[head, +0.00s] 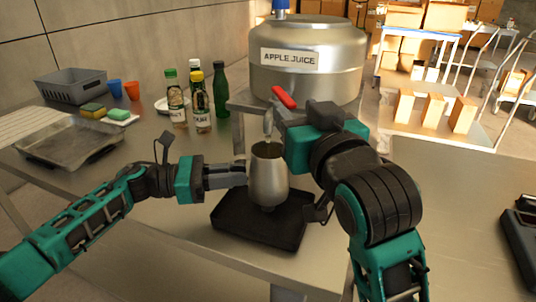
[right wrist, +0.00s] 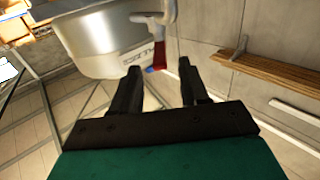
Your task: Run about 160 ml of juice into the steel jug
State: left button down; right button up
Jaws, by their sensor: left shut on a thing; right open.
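The steel jug (head: 268,182) is upright under the tap spout (head: 268,121), above a black drip tray (head: 228,222). My left gripper (head: 240,172) is shut on the jug's left side. The large steel tank (head: 307,75) carries an "APPLE JUICE" label (head: 290,58). Its red tap lever (head: 284,97) also shows beyond the fingers in the right wrist view (right wrist: 157,56). My right gripper (right wrist: 160,78) is open close to the lever, with nothing between its fingers. I cannot tell whether juice is running, and the level in the jug is not readable.
Several bottles (head: 201,105) stand left of the tank. A grey basket (head: 70,87), blue and orange cups (head: 132,91), sponges (head: 117,115) and a metal tray (head: 70,145) are further left. A dark device (head: 522,235) lies at the right edge.

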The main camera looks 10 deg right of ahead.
pick_arm(q)
jog(key=shift+r, duration=0.1)
dwell(0.8)
jog(key=a, duration=0.7)
jog(key=shift+w+a, duration=0.15)
jog(key=shift+a, duration=0.05)
pick_arm(e)
jog(key=shift+c, duration=0.4)
